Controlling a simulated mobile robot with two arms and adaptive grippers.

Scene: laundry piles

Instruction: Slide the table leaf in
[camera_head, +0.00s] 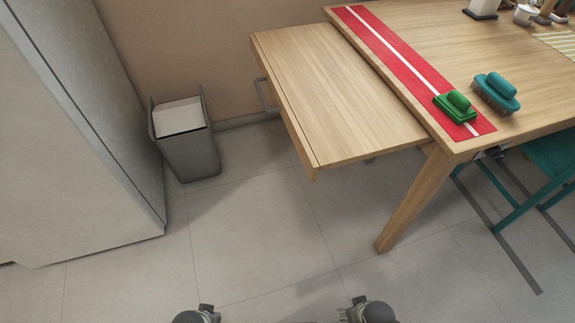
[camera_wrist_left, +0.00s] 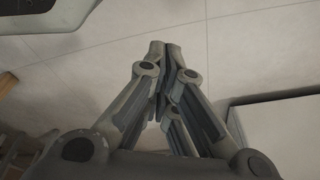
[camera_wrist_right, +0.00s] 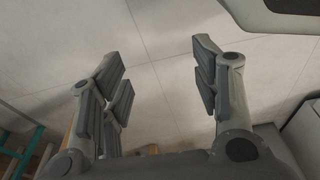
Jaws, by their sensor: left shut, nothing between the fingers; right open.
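The wooden table leaf (camera_head: 335,88) extends out from the left end of the wooden table (camera_head: 462,52), a little below the tabletop. A grey bar handle (camera_head: 264,96) is on the leaf's outer left edge. My left gripper is at the bottom edge of the head view; in the left wrist view (camera_wrist_left: 165,50) its fingers are shut together with nothing between them. My right gripper, also at the bottom edge of the head view, is open and empty in the right wrist view (camera_wrist_right: 160,65). Both grippers are well apart from the leaf, over the floor.
A grey bin (camera_head: 188,155) stands by the wall. A teal folding chair (camera_head: 548,160) is at right. Floor in front is clear.

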